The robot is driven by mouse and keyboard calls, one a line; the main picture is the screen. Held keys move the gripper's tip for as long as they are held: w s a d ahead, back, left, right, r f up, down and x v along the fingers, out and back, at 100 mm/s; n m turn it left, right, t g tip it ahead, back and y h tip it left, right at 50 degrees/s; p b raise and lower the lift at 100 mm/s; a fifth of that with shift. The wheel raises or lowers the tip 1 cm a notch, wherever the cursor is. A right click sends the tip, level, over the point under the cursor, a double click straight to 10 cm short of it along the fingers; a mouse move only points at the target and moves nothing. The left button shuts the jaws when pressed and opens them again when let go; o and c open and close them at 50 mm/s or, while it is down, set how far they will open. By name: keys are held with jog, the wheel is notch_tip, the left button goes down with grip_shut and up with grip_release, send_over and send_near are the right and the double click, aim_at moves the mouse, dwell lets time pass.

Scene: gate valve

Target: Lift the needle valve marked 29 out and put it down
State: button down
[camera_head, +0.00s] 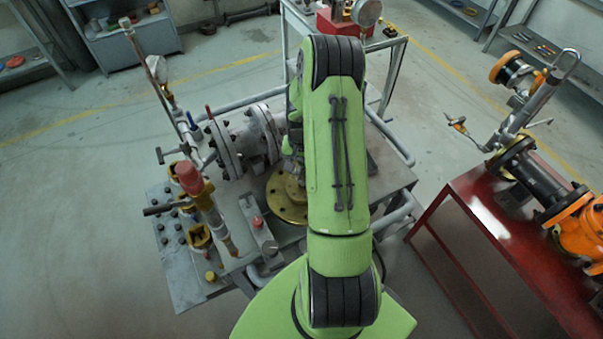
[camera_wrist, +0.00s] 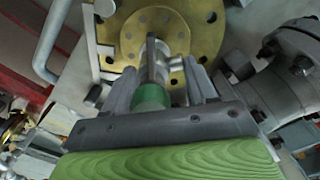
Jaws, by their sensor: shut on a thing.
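In the wrist view my gripper (camera_wrist: 163,82) is shut on a small metal fitting with a grey stem, taken to be the needle valve (camera_wrist: 153,62). A green round part shows between the fingers, close to the palm. No number 29 can be read. The valve is in front of a round brass flange (camera_wrist: 207,22) with bolt holes; I cannot tell whether they touch. In the head view the brass flange (camera_head: 287,207) lies on the grey bench, and my green arm hides most of the gripper and the valve.
A large bolted grey pipe valve (camera_head: 243,140) stands left of my arm on the grey bench (camera_head: 397,170). Upright fittings with a red cap (camera_head: 189,178) stand at the left front. A red bench (camera_head: 478,225) with orange and black valves is at the right. Floor between the benches is clear.

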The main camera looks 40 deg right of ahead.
notch_tip(320, 180, up, 7)
jog(key=shift+f, duration=0.1)
jog(key=shift+r+p, duration=1.45)
jog(key=shift+r, duration=0.95)
